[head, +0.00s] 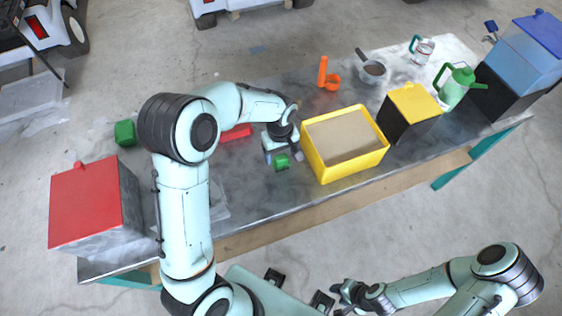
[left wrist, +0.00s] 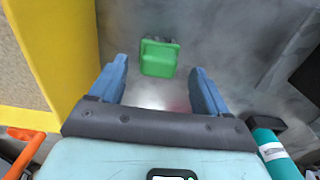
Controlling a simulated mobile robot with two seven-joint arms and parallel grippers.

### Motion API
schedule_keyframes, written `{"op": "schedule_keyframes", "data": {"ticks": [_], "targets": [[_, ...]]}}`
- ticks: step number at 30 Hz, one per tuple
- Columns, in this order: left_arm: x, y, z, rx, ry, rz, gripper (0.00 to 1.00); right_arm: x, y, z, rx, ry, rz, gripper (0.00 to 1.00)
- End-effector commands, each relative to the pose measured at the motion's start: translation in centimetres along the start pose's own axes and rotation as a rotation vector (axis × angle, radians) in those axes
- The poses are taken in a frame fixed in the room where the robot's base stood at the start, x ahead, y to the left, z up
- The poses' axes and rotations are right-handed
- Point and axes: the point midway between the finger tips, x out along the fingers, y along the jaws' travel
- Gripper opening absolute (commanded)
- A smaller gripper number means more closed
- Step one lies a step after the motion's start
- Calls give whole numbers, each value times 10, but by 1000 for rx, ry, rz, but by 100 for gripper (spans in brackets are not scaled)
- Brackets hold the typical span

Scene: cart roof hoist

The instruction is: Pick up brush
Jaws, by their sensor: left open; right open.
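A small green block-like piece (head: 281,162) lies on the grey table (head: 300,202), left of the yellow tray; in the left wrist view this green piece (left wrist: 159,58) has a raised part on top. My left gripper (head: 282,154) is open just above and beside it; in the left wrist view the gripper (left wrist: 157,85) has the green piece beyond and between its fingertips, with nothing held. My right gripper (head: 338,297) is open and empty, off the table at the bottom.
The yellow tray (head: 383,143) stands close right of my left gripper. A red piece (head: 237,132) is partly hidden behind my left arm. A red box (head: 85,205), green cube (head: 125,133), orange item (head: 327,77), pan (head: 373,70), black-and-yellow box (head: 408,112) and green can (head: 455,86) are around.

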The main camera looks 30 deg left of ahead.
Motion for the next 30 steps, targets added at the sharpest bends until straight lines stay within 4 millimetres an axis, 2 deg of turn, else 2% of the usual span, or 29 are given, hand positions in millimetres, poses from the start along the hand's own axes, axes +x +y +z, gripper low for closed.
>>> {"op": "schedule_keyframes", "data": {"ticks": [3,7,16,17,21,22,30], "targets": [[20,1,2,1,-3,-4,77,-3,-2,-2,-1,2,-1,43],[36,1,1,0,-1,-2,77,-2,-1,-1,-1,2,-1,43],[41,2,1,0,0,0,77,-2,-1,-1,-1,2,-1,43],[41,2,1,0,0,0,70,-2,-1,-1,-1,2,-1,43],[41,2,1,0,0,0,24,-2,-1,-1,-1,2,-1,43],[41,2,1,0,0,0,22,-2,-1,-1,-1,2,-1,43],[40,2,1,0,0,0,22,-2,-1,-1,-1,2,-1,43]]}}
